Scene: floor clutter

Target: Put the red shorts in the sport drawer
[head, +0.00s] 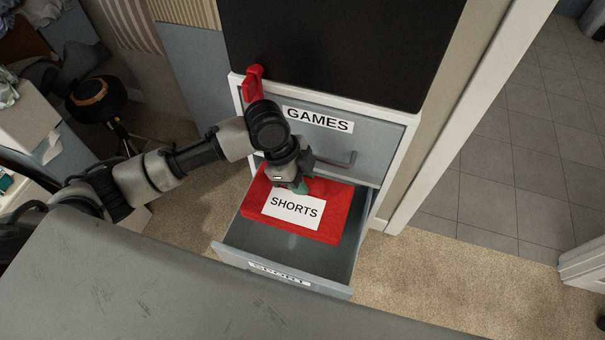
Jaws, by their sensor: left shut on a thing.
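The red shorts (325,226) are a folded red block with a white label reading SHORTS. They are over the open sport drawer (232,256), within its outline toward the back; I cannot tell whether they touch its floor. The drawer front carries a partly cut-off SPORT label at its lower edge. My left gripper (299,187) points down and is shut on the shorts at their back edge; its fingertips are partly hidden by the wrist. My right gripper is not in view.
The closed games drawer (375,143) with its handle is just above the sport drawer. A red object (253,83) stands on the cabinet's left edge. A white door frame (460,120) is at right. Carpet (430,275) lies free to the right. Clutter fills the upper left.

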